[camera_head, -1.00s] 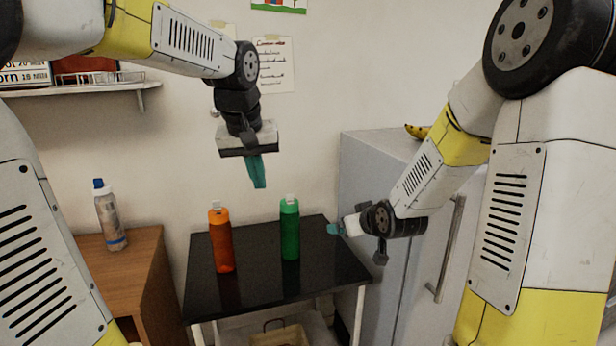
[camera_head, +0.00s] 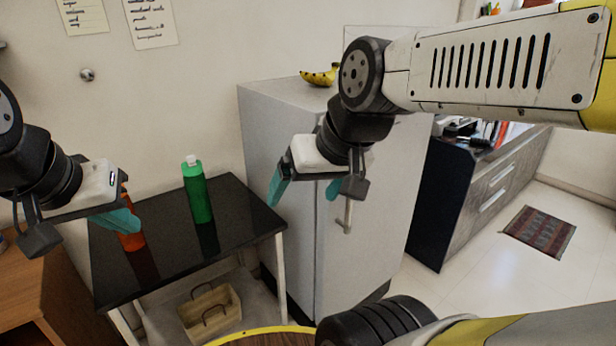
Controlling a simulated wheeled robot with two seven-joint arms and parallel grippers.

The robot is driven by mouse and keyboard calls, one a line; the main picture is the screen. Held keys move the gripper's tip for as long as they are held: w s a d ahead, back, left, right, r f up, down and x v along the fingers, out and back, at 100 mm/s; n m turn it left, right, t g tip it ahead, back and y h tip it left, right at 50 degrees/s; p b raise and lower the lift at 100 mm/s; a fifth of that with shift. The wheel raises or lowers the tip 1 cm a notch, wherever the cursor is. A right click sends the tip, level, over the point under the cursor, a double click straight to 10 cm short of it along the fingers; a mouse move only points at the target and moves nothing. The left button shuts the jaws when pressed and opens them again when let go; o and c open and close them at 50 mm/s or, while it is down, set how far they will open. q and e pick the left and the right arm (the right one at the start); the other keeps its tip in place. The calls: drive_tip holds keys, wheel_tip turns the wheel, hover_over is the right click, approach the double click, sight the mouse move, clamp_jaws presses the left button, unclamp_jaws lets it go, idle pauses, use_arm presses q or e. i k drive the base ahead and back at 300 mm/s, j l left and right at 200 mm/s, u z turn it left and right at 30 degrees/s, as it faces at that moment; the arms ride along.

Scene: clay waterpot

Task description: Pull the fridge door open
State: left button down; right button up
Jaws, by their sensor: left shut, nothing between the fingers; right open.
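The grey fridge (camera_head: 275,140) stands against the wall, its door (camera_head: 385,215) facing right and closed. Its vertical metal handle (camera_head: 348,214) is partly hidden behind my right gripper. My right gripper (camera_head: 312,190) hangs in front of the fridge with its teal fingers spread apart and empty. In this view it overlaps the upper handle; I cannot tell whether it touches it. My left gripper (camera_head: 130,222) is at the left, shut and empty, in front of the small black table and partly covering the orange bottle (camera_head: 130,240).
A green bottle (camera_head: 197,192) stands on the black table (camera_head: 245,215) left of the fridge. A basket (camera_head: 210,312) is below it. Bananas (camera_head: 320,75) lie on the fridge. A dark counter (camera_head: 440,205) is right of it. The floor near the patterned rug (camera_head: 540,230) is clear.

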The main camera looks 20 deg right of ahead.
sight(361, 246)
drive_tip(key=z, duration=1.25)
drive_tip(key=j+u, duration=0.1)
